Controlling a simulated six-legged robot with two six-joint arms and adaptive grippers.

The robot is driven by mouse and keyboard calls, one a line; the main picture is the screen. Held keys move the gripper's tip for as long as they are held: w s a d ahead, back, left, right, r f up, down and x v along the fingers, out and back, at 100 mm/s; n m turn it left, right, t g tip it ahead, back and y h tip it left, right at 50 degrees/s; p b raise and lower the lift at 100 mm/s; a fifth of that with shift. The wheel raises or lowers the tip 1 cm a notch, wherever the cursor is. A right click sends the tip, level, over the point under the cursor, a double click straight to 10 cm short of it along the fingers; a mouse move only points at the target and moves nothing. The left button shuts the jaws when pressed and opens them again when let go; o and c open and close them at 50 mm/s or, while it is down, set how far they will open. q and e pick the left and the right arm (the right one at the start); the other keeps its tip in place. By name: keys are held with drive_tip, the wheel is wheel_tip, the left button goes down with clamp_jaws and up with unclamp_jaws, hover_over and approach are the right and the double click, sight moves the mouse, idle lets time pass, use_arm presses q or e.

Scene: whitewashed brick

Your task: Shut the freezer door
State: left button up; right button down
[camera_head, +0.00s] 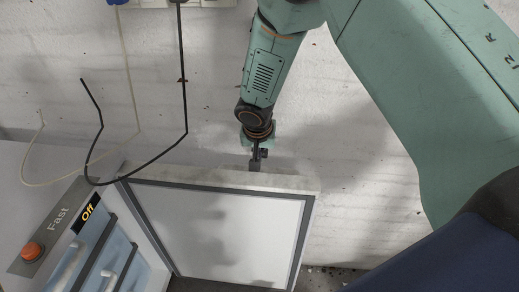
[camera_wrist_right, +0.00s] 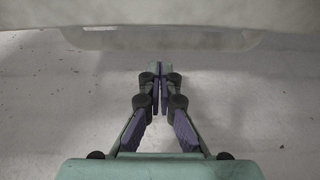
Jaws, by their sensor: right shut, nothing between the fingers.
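The freezer (camera_head: 100,250) stands at the lower left in the head view. Its door (camera_head: 225,235) is open, showing a white inner panel with a dark grey seal around it. My right gripper (camera_head: 257,163) is shut and empty, at the outer side of the door by its upper edge in the picture. I cannot tell whether it touches the door. In the right wrist view the shut fingers (camera_wrist_right: 158,72) point toward a pale surface (camera_wrist_right: 160,14), apparently the door. My left gripper is not in view.
A panel with an orange-red button (camera_head: 31,251) and an "Off" display (camera_head: 86,213) is on the freezer. A black cable (camera_head: 183,90) and a pale cable hang near a socket strip (camera_head: 190,3). The whitewashed brick wall (camera_head: 365,140) lies behind the door.

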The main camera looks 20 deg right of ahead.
drive_tip(key=shift+x, duration=0.8)
drive_tip(key=shift+w+f, duration=0.25)
drive_tip(key=shift+f, duration=0.4)
drive_tip(key=shift+d, duration=0.15)
